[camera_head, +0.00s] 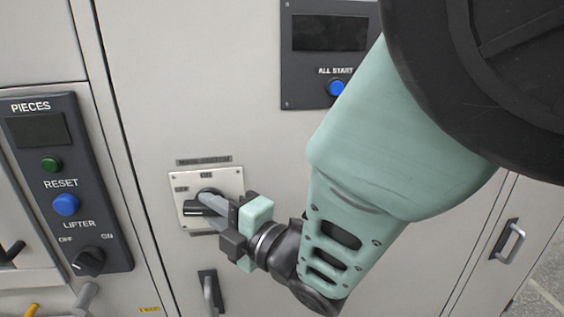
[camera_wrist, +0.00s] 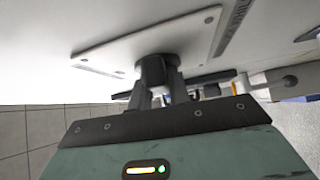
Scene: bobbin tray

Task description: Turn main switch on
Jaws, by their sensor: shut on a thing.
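The main switch is a black rotary knob (camera_head: 195,209) on a pale square plate (camera_head: 226,179) on the cabinet front. Its handle lies roughly level, its visible end pointing left, with small blurred labels at the plate's left and top. My gripper (camera_head: 218,211) reaches in from the right and is shut on the knob, covering its right part. In the wrist view the knob (camera_wrist: 152,70) stands out from its plate (camera_wrist: 120,42), and my gripper's fingers (camera_wrist: 157,92) meet it from below.
Left is a dark panel (camera_head: 60,215) with a green button, a blue RESET button (camera_head: 66,205) and a LIFTER knob (camera_head: 89,261). An ALL START panel (camera_head: 298,75) is above. Door handles (camera_head: 211,292) and (camera_head: 510,241) stick out below and at right.

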